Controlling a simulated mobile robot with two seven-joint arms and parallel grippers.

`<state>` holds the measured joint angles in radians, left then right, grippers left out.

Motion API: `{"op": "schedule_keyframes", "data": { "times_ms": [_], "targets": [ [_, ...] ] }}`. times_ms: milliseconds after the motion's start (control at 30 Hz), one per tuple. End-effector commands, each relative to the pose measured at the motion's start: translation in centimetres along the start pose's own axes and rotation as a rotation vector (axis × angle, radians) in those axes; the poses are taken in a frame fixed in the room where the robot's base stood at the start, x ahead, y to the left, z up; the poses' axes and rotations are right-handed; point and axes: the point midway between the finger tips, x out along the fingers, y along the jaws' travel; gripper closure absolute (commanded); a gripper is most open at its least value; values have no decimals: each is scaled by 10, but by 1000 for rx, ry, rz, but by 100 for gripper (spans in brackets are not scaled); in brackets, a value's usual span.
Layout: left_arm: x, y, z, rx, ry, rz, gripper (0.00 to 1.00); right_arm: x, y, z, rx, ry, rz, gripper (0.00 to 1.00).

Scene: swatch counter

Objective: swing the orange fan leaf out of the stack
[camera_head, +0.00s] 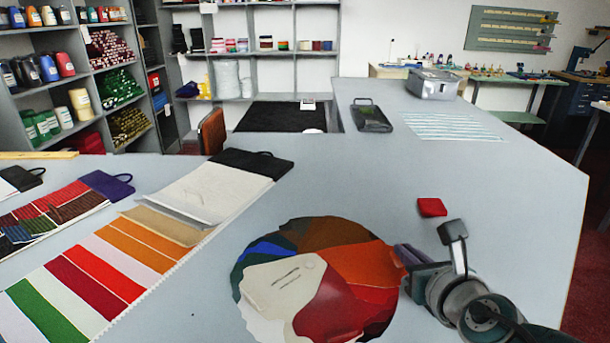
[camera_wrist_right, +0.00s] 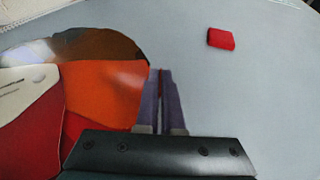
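The round fan of colour leaves (camera_head: 318,238) lies spread on the grey counter, with a cream cover leaf (camera_head: 282,285) on top. The orange fan leaf (camera_head: 352,262) is on its right side, between a brown leaf (camera_head: 325,233) and red leaves (camera_head: 330,305). It also shows in the wrist view (camera_wrist_right: 105,92). My right gripper (camera_head: 405,256) is at the orange leaf's outer right edge. In the wrist view its two fingers (camera_wrist_right: 162,98) are almost together, with a thin reddish strip between them. The left finger hides part of the leaf's edge. My left gripper is out of view.
A small red block (camera_head: 432,207) lies beyond my right gripper. Long swatch strips (camera_head: 110,255) cover the counter's left. A dark tray (camera_head: 371,118), a metal box (camera_head: 433,84) and a striped sheet (camera_head: 440,126) are farther back. Counter right of the fan is largely clear.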

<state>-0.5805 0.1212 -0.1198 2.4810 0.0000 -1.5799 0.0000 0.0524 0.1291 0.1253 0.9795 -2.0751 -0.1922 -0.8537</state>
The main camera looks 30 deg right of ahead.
Motion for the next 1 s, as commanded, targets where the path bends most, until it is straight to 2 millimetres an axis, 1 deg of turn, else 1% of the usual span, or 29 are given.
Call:
{"op": "schedule_keyframes", "data": {
  "times_ms": [33, 100, 400, 600, 1000],
  "targets": [
    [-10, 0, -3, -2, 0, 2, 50, -8, 2, 1, 18, 4, -31, 100],
    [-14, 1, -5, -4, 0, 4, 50, -14, 3, -3, 36, 3, -77, 100],
    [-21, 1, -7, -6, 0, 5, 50, -33, 7, -14, 91, -1, -214, 100],
    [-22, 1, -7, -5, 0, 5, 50, -38, 9, -16, 107, -2, -252, 100],
    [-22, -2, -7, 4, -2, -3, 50, -39, 9, -17, 111, -4, -260, 100]
  ]
}}
